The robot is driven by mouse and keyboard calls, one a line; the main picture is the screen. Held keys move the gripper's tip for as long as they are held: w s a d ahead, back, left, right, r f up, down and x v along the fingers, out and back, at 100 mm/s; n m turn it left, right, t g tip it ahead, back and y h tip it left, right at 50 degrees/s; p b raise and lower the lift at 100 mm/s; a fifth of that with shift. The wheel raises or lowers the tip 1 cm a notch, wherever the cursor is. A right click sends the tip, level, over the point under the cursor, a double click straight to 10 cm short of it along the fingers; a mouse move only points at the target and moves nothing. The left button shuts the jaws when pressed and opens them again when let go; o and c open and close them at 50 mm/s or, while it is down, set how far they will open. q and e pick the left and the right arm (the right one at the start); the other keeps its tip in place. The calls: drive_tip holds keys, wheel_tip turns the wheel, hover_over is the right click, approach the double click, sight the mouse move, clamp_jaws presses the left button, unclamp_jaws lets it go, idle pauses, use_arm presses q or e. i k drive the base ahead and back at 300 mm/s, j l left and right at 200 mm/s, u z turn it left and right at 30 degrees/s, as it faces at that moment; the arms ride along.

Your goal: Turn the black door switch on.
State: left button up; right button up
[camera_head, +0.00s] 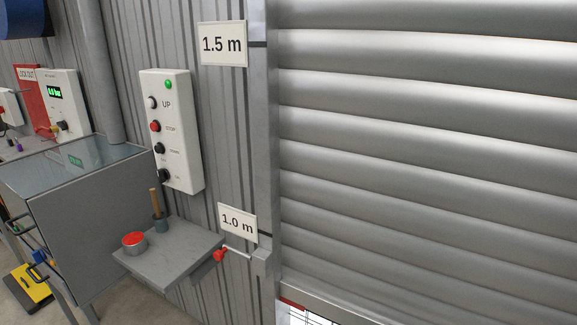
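A white door control box (183,140) is mounted on the corrugated wall, left of the roller door. It has a lit green lamp (168,84) at the top, then a white button marked UP, a red STOP button (155,126) and a black button (159,148) whose label is too small to read surely. At the bottom is a black switch (165,175). Its on or off position is too small to tell. Neither of my grippers is in view.
The silver roller door (430,150) fills the right, with a gap under its bottom edge. A grey shelf (185,262) below the box holds a red-topped tin (134,243) and a wooden-handled tool (156,205). A grey cabinet (95,220) stands left. A red-handled lever (219,255) sticks out beside the shelf.

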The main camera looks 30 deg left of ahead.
sight(163, 174)
drive_tip(key=u, duration=1.7)
